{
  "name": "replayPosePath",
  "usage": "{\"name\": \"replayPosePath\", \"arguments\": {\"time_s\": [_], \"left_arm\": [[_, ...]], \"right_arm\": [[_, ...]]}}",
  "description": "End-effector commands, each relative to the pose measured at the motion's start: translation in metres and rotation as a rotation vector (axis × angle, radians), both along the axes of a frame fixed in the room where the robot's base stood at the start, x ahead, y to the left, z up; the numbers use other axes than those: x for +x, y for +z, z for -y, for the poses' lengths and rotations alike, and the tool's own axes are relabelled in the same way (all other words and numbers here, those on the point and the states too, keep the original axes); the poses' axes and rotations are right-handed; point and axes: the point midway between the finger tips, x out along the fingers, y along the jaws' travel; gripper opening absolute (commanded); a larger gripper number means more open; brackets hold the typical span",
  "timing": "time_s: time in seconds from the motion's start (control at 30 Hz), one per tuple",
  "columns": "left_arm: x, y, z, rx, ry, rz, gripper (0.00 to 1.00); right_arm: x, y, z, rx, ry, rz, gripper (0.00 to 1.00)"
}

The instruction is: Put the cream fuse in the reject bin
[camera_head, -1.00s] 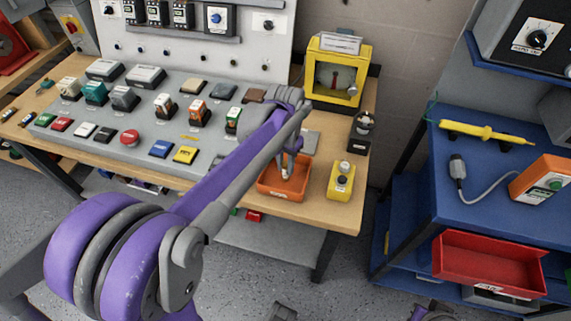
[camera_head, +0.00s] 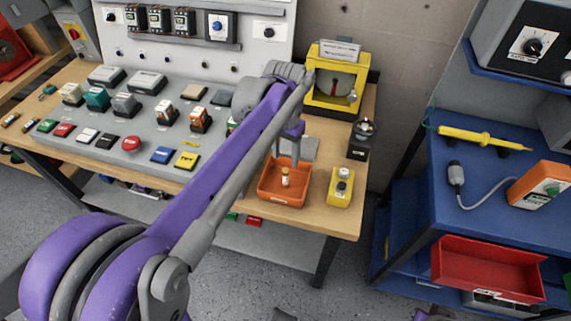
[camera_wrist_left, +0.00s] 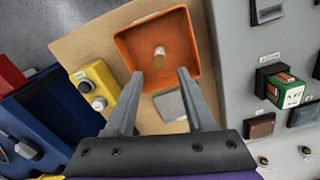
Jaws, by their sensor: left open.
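The cream fuse (camera_head: 285,177) is inside an orange open-topped bin (camera_head: 282,203) near the front right of the wooden bench. In the left wrist view, the fuse (camera_wrist_left: 160,57) shows near the middle of the bin (camera_wrist_left: 124,42), clear of its walls. I cannot tell whether it stands upright or leans. My left gripper (camera_head: 287,159) is just above the bin. Its two fingers (camera_wrist_left: 160,76) are spread with nothing between them, apart from the fuse.
A yellow button box (camera_head: 341,187) stands just right of the bin. A yellow meter (camera_head: 336,80) is behind it. A grey panel with several coloured blocks fills the bench's left. A blue cart (camera_head: 480,215) with a red tray (camera_head: 487,268) is at the right.

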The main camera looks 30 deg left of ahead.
Motion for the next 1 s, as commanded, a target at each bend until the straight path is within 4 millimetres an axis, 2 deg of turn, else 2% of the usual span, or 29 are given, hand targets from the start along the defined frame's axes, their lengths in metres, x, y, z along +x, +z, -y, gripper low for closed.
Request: {"name": "replayPosePath", "arguments": {"time_s": [0.03,0.2,0.33,0.43,0.57,0.8,0.9,1.0], "left_arm": [[0.0,0.012,0.0,0.0,0.0,0.0,0.54],[0.0,0.036,0.0,0.0,0.0,0.0,0.54],[-0.002,0.044,0.001,0.001,0.0,0.004,0.54],[-0.013,0.041,0.008,0.005,0.0,0.031,0.54],[-0.047,0.021,0.025,0.014,0.004,0.116,0.54],[-0.127,-0.041,0.057,0.013,0.016,0.315,0.54],[-0.151,-0.064,0.064,0.007,0.02,0.377,0.54],[-0.165,-0.08,0.068,0.002,0.024,0.418,0.54]], "right_arm": [[0.0,0.002,0.0,0.0,0.0,0.001,0.0],[0.001,0.005,0.0,0.0,0.0,0.002,0.0],[0.001,0.006,0.0,0.0,0.0,0.002,0.0],[0.001,0.006,0.0,0.0,0.0,0.002,0.0],[0.001,0.006,0.0,0.0,0.0,0.002,0.0],[0.001,0.006,0.0,0.0,0.0,0.002,0.0],[0.001,0.006,0.0,0.0,0.0,0.002,0.0],[0.001,0.006,0.0,0.0,0.0,0.002,0.0]]}}
